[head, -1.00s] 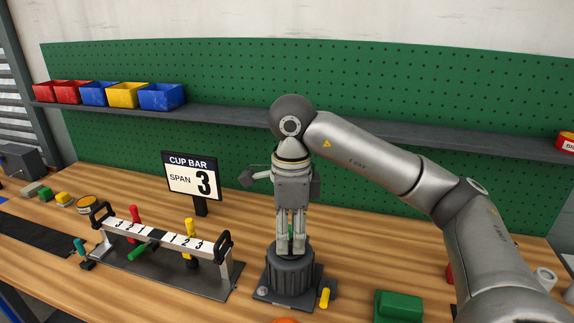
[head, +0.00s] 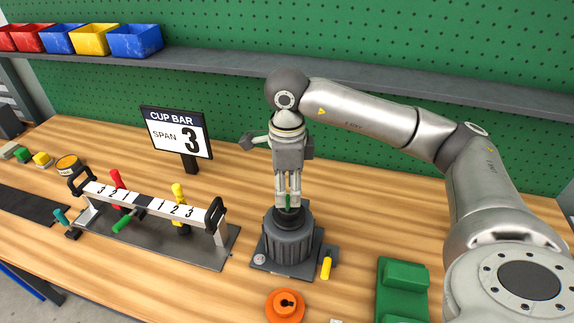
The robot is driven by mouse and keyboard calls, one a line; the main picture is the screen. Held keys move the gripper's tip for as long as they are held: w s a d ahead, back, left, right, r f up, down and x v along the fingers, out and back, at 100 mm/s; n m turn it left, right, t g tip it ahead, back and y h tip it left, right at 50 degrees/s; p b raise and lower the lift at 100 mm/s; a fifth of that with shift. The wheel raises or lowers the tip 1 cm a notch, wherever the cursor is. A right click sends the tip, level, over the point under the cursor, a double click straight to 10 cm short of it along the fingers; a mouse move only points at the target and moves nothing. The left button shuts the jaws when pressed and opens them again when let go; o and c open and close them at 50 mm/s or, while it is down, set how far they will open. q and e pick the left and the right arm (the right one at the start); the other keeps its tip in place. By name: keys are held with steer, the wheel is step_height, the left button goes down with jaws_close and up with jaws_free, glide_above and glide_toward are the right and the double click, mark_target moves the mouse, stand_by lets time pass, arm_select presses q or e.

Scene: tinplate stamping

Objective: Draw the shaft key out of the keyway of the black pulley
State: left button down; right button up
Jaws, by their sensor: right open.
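The black pulley (head: 288,240) is a dark ribbed cylinder standing upright on a dark base plate, right of the middle of the bench. A small green piece (head: 288,203), apparently the shaft key, stands up at the pulley's top. My right gripper (head: 289,205) points straight down over the pulley, its fingers open on either side of the green piece. Whether the fingers touch it cannot be told. The keyway itself is hidden by the fingers. My left gripper is not in view.
A yellow-handled clamp (head: 326,267) sits at the plate's right. An orange part (head: 285,306) and a green block (head: 402,290) lie in front. Left stand the numbered cup bar (head: 150,207) and a sign (head: 178,133) reading SPAN 3. Bench behind the gripper is clear.

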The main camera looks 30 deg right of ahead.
mark_target(287, 196)
step_height(287, 196, down, 2)
steer(key=shift+f, duration=0.15)
steer(key=shift+s+f+p, duration=0.1)
steer(key=shift+f+p, duration=0.25)
steer(key=shift+f, duration=0.15)
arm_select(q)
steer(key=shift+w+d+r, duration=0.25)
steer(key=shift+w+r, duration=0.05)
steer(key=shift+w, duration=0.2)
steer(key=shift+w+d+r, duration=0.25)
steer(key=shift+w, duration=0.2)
arm_select(e)
steer(key=shift+f, duration=0.15)
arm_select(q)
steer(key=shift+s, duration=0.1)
arm_select(e)
steer(key=shift+c, duration=0.6)
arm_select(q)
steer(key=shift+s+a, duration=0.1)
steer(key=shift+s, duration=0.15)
arm_select(e)
jaws_close()
